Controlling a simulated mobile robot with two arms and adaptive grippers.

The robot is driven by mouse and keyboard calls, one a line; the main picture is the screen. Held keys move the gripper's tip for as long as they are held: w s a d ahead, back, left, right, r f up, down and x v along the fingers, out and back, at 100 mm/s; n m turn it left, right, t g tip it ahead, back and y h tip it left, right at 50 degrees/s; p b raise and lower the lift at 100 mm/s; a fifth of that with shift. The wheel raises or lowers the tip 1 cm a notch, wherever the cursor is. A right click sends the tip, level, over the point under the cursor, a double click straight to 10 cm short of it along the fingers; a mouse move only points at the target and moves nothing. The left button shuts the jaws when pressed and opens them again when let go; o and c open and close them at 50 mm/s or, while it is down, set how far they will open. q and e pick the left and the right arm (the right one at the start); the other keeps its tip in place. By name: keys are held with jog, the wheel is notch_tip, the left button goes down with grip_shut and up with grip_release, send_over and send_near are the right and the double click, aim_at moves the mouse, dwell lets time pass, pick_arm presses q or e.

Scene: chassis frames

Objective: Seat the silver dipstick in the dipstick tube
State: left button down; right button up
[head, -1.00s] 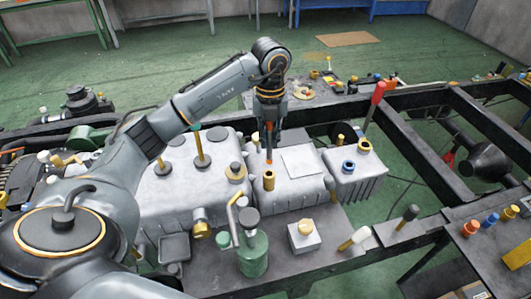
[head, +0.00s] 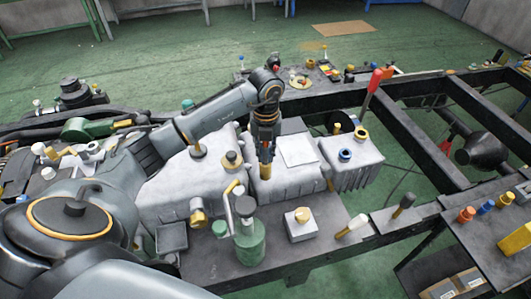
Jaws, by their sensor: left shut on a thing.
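The brass dipstick tube (head: 265,172) stands upright on the grey engine block, near the middle of the head view. My left gripper (head: 266,151) points down right over the tube, its fingertips at or very close to the tube's mouth. It is shut on a slim thing, taken to be the silver dipstick, which the fingers and the tube hide almost entirely. I cannot tell how deep it sits in the tube. My right gripper is not in view.
A red-handled lever (head: 371,90) rises at right. Loose handled tools lie on the front ledge.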

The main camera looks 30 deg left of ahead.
pick_arm(q)
jog(key=shift+f, duration=0.4)
jog(key=shift+f, duration=0.1)
jog(key=shift+f, duration=0.15)
jog(key=c, duration=1.5)
grip_release()
jog(key=shift+o, duration=0.9)
